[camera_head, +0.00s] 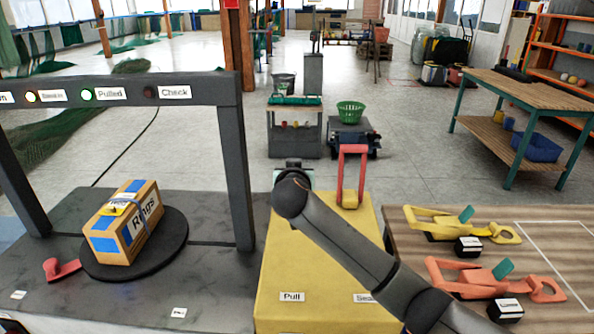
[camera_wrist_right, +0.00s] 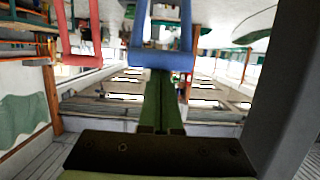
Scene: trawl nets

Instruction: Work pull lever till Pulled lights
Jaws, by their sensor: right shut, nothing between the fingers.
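The yellow console (camera_head: 315,265) carries a Pull label (camera_head: 292,297) at left and a partly hidden label to its right. A red lever (camera_head: 351,150) stands upright at its back right, and a red handle also shows in the right wrist view (camera_wrist_right: 82,58). My right gripper is shut and empty, its green fingers (camera_wrist_right: 161,85) pointing at a blue handle (camera_wrist_right: 161,60); contact is unclear. In the head view my right arm hides most of that area. The green light (camera_head: 87,94) beside the Pulled label (camera_head: 110,93) is lit. My left gripper is out of view.
A strapped cardboard box (camera_head: 130,222) sits on a black turntable (camera_head: 180,245) under a dark frame (camera_head: 238,150). Yellow (camera_head: 450,222) and red (camera_head: 480,278) tools lie on the right-hand table.

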